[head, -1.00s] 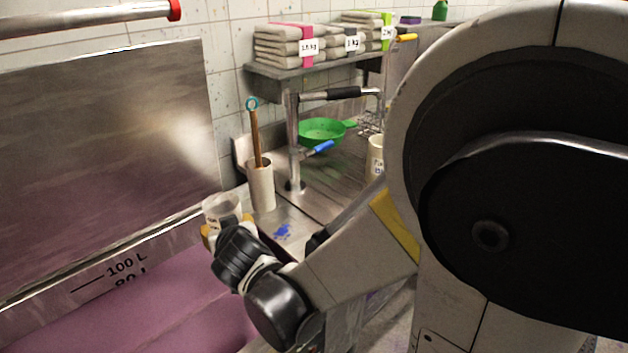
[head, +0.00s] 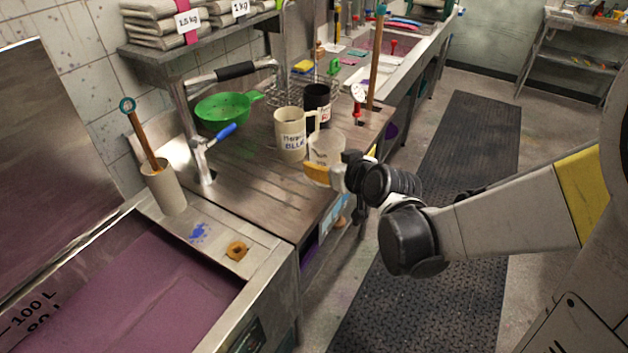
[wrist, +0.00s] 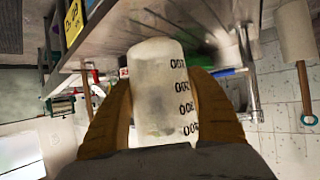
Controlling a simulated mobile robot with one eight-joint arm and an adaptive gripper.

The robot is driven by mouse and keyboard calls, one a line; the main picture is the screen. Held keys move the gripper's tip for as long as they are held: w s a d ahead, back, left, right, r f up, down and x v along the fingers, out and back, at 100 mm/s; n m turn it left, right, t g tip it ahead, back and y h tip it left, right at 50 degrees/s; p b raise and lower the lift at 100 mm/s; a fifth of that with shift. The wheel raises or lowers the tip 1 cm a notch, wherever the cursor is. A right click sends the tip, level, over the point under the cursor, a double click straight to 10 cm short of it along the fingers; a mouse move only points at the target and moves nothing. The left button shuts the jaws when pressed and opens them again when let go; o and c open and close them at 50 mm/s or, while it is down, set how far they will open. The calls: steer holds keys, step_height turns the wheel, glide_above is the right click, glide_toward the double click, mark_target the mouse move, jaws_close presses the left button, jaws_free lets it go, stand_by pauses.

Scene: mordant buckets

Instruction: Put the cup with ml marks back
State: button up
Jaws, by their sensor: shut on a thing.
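The cup with ml marks (head: 326,148) is a translucent pale cup. My gripper (head: 320,172) is shut on it, with yellow-brown fingers on both sides.
The wooden drainboard (head: 255,195) holds a green strainer (head: 222,108), a dark mug (head: 317,100) and a tap (head: 195,130). A beige holder (head: 163,188) and a small yellow-brown piece (head: 237,250) are on the vat ledge. The floor mat (head: 440,200) is clear.

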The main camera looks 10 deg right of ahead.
steer(key=w+a+f+b, duration=0.1)
steer(key=a+f, duration=0.1)
steer(key=a, duration=0.1)
steer(key=w+a+f+b, duration=0.2)
steer(key=a, duration=0.1)
steer(key=w+a+f+b, duration=0.1)
steer(key=w+a+f, duration=0.1)
steer(key=a+f, duration=0.1)
steer(key=shift+a, duration=0.6)
step_height(320, 180, down, 4)
steer(key=b, duration=0.3)
steer(key=shift+r, duration=0.1)
steer(key=o, duration=1.4)
